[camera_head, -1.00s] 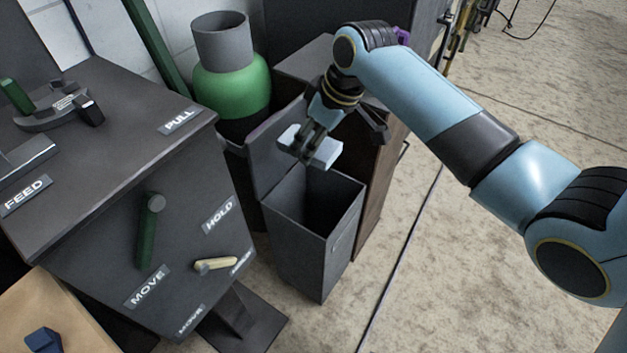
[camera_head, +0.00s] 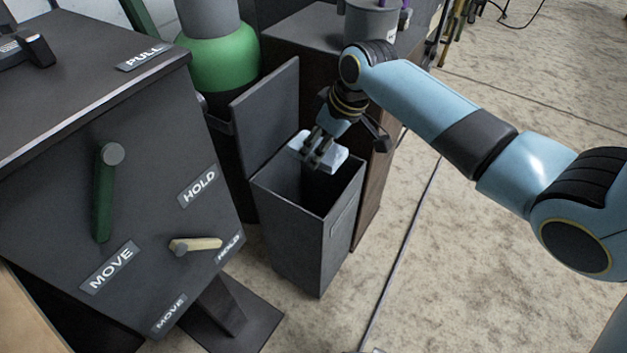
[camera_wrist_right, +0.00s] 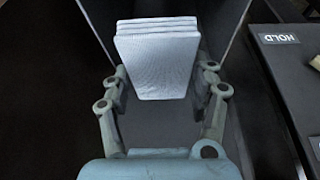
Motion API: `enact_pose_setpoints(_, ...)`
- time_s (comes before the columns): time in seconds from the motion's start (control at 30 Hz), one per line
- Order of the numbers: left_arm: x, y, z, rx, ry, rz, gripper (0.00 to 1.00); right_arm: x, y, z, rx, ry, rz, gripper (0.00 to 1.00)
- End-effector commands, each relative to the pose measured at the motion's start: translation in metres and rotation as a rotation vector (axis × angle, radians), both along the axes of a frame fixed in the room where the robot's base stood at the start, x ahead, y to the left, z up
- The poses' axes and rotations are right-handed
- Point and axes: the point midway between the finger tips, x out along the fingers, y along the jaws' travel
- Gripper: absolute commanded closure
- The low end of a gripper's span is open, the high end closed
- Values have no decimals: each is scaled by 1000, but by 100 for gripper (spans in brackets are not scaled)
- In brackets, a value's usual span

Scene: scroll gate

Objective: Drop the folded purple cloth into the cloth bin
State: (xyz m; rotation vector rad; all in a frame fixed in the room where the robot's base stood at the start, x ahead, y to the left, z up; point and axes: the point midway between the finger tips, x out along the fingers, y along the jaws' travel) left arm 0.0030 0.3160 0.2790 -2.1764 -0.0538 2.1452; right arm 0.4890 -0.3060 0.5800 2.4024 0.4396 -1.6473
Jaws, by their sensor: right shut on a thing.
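The folded cloth (camera_head: 333,157) looks pale bluish-white in these views, not clearly purple. My right gripper (camera_head: 314,153) is shut on it and holds it at the back part of the cloth bin's mouth. In the right wrist view the folded cloth (camera_wrist_right: 158,62) shows its stacked layers between my right gripper's fingers (camera_wrist_right: 161,88). The cloth bin (camera_head: 292,235) is a tall dark grey box with an open top and a raised lid panel behind it. Its bottom is in shadow. My left gripper is not in view.
A dark console (camera_head: 60,190) with a green lever (camera_head: 106,195) and a cream lever (camera_head: 195,244) stands left of the bin. A green cylinder (camera_head: 222,60) is behind. A brown-sided cabinet (camera_head: 376,190) adjoins the bin on the right. Open floor (camera_head: 480,270) lies further right.

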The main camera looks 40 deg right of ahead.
Motion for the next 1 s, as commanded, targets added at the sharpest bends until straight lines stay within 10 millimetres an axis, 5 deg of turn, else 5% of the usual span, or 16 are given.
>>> enact_pose_setpoints(0.27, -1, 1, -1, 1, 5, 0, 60, 1, 0, 0, 0, -2, 0, 71)
enact_pose_setpoints(0.3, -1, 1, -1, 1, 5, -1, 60, 1, 0, 0, 0, -2, 0, 36)
enact_pose_setpoints(0.47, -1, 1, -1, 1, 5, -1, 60, 1, 0, 0, 0, -2, 0, 15)
enact_pose_setpoints(0.8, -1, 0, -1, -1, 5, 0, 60, 0, -1, 3, 0, -2, 0, 14)
enact_pose_setpoints(1.0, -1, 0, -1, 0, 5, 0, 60, -11, -5, 32, -4, -6, 1, 14)
